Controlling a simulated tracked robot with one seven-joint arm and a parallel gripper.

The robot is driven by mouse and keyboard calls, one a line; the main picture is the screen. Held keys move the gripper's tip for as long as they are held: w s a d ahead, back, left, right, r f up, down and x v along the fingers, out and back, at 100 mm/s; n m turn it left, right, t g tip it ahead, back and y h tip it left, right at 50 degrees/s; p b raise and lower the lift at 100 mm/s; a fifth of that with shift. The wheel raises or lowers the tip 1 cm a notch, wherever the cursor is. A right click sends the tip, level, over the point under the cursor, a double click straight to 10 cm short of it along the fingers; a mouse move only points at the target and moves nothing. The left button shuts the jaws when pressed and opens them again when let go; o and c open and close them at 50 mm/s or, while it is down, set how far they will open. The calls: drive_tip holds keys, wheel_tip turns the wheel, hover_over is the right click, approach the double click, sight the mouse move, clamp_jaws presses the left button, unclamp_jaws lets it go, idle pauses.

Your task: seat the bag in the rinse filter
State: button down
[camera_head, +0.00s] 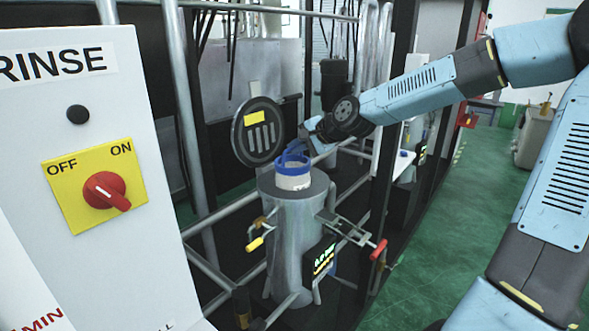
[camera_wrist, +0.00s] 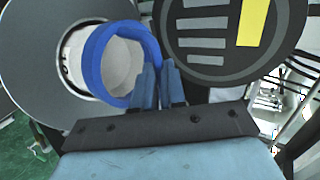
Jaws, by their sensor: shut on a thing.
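The filter bag is a white bag with a blue ring rim (camera_head: 290,163). It stands partly in the open top of the grey cylindrical rinse filter housing (camera_head: 292,225), its rim and some white cloth above the housing top. In the wrist view the blue rim (camera_wrist: 91,62) looks off-centre over the round opening in the grey top (camera_wrist: 36,62). My gripper (camera_head: 312,140) is at the rim's upper right side. In the wrist view its blue fingers (camera_wrist: 158,84) are shut on the rim's edge. The bag's lower part is hidden inside the housing.
The round dark lid (camera_head: 257,132) with a yellow label is swung open behind the housing. Clamps with a yellow handle (camera_head: 254,244) and a red handle (camera_head: 378,250) stick out at its sides. Rails surround it. A RINSE panel (camera_head: 85,130) with a red switch stands at left.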

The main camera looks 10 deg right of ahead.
drive_tip(key=shift+f, duration=3.45)
drive_tip(key=c, duration=1.2)
unclamp_jaws()
drive_tip(key=v, duration=1.2)
drive_tip(key=shift+a, duration=0.1)
